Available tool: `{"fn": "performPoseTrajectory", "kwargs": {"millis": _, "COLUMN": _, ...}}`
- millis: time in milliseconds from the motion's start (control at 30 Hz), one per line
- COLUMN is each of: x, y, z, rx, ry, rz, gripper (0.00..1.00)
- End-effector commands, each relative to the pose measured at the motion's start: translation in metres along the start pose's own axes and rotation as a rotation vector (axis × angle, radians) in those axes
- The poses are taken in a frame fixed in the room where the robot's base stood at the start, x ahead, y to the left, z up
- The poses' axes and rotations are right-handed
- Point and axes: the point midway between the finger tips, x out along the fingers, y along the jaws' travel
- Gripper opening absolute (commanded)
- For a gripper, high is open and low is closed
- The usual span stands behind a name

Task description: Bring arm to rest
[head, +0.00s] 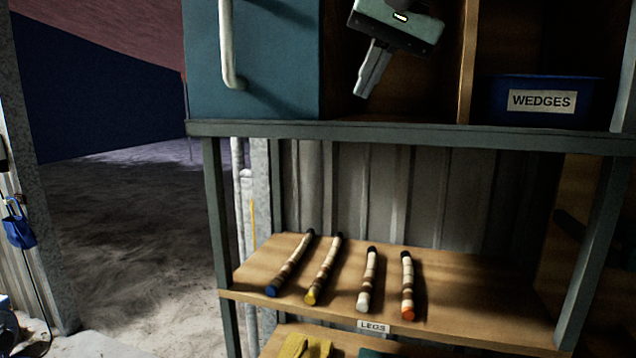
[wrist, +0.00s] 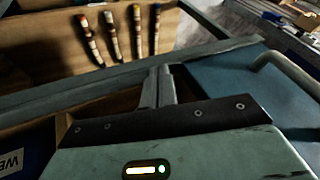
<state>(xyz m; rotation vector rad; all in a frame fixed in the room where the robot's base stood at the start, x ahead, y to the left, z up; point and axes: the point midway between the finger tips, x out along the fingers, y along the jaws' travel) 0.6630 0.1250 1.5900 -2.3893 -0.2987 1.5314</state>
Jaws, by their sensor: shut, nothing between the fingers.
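My gripper (head: 371,72) hangs at the top middle of the head view, in front of the open cabinet compartment beside the teal door. Its two fingers are together and hold nothing. In the wrist view the shut fingers (wrist: 158,84) point toward the metal shelf edge. The gripper is above the shelf with the legs and apart from it. The rest of my arm is out of the head view.
Several banded legs (head: 322,270) lie on the wooden shelf (head: 470,290) labelled LEGS. A blue WEDGES bin (head: 540,118) stands in the right compartment. The teal door (head: 262,62) has a pale handle. Open floor (head: 130,230) lies to the left.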

Motion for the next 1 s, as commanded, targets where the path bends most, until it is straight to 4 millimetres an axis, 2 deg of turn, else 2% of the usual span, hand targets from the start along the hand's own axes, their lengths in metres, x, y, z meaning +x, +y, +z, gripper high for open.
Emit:
{"fn": "performPoseTrajectory", "kwargs": {"millis": 33, "x": 0.032, "y": 0.006, "z": 0.027, "rx": -0.044, "ry": -0.042, "rz": 0.013, "gripper": 0.0}}
{"fn": "performPoseTrajectory", "kwargs": {"millis": 167, "x": 0.095, "y": 0.023, "z": 0.094, "rx": -0.173, "ry": -0.133, "rz": 0.038, "gripper": 0.0}}
{"fn": "performPoseTrajectory", "kwargs": {"millis": 200, "x": 0.113, "y": 0.031, "z": 0.116, "rx": -0.213, "ry": -0.161, "rz": 0.046, "gripper": 0.0}}
{"fn": "performPoseTrajectory", "kwargs": {"millis": 367, "x": 0.175, "y": 0.069, "z": 0.208, "rx": -0.367, "ry": -0.272, "rz": 0.075, "gripper": 0.0}}
{"fn": "performPoseTrajectory", "kwargs": {"millis": 500, "x": 0.215, "y": 0.114, "z": 0.289, "rx": -0.495, "ry": -0.364, "rz": 0.101, "gripper": 0.0}}
{"fn": "performPoseTrajectory", "kwargs": {"millis": 600, "x": 0.233, "y": 0.148, "z": 0.341, "rx": -0.577, "ry": -0.422, "rz": 0.118, "gripper": 0.0}}
{"fn": "performPoseTrajectory", "kwargs": {"millis": 733, "x": 0.245, "y": 0.184, "z": 0.389, "rx": -0.655, "ry": -0.479, "rz": 0.135, "gripper": 0.0}}
{"fn": "performPoseTrajectory", "kwargs": {"millis": 867, "x": 0.249, "y": 0.205, "z": 0.413, "rx": -0.697, "ry": -0.508, "rz": 0.143, "gripper": 0.0}}
{"fn": "performPoseTrajectory", "kwargs": {"millis": 1000, "x": 0.249, "y": 0.21, "z": 0.419, "rx": -0.709, "ry": -0.515, "rz": 0.145, "gripper": 0.0}}
